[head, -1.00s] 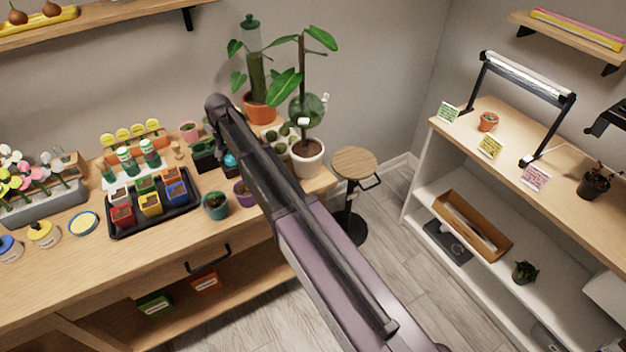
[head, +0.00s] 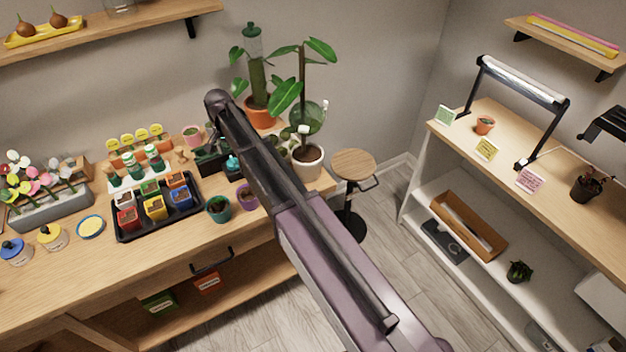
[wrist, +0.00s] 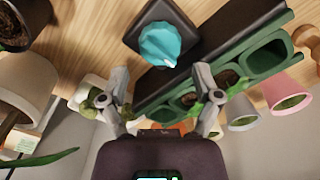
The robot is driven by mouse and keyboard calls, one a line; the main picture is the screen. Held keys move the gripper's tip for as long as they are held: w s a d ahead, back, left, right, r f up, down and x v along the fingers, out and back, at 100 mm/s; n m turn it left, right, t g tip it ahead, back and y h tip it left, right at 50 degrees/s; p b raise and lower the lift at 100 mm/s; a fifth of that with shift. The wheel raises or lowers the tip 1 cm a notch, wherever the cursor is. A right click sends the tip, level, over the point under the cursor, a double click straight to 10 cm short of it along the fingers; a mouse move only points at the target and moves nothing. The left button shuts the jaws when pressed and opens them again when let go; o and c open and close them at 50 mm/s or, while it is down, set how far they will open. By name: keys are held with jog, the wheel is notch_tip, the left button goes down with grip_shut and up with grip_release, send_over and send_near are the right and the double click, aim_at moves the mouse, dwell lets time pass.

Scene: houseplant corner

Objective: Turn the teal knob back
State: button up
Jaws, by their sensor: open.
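The teal knob (wrist: 160,44) is on a dark square base (wrist: 150,20) on the wooden bench top. In the wrist view it is above and between my fingertips, and no finger is seen touching it. In the head view the teal knob (head: 233,163) shows just left of my arm, beside a dark planter. My gripper (wrist: 161,74) is open, with nothing held between its fingers. I cannot tell how far the knob is turned.
A dark tray with green pots (wrist: 240,70) lies close to the right finger in the wrist view, with a pink pot (wrist: 286,92) beyond. A pale pot (wrist: 25,85) is at the left. The black seed tray (head: 122,235) stands left of the knob in the head view.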

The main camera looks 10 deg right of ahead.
aim_at(232, 159)
jog(key=shift+r+p, duration=4.7)
jog(key=shift+r, duration=0.3)
jog(key=s+d+f+n+b, duration=0.2)
jog(key=s+d+f+b, duration=0.1)
jog(key=s+d, duration=0.7)
jog(key=s+d+f+n+b, duration=0.3)
jog(key=s+d+f+b, duration=0.1)
jog(key=s+d, duration=0.7)
jog(key=shift+s+d, duration=0.2)
jog(key=shift+s, duration=0.95)
jog(key=s, duration=0.1)
jog(key=s+d, duration=0.1)
jog(key=s, duration=0.1)
jog(key=shift+d+n, duration=0.2)
jog(key=shift+n, duration=0.1)
jog(key=shift+w, duration=0.1)
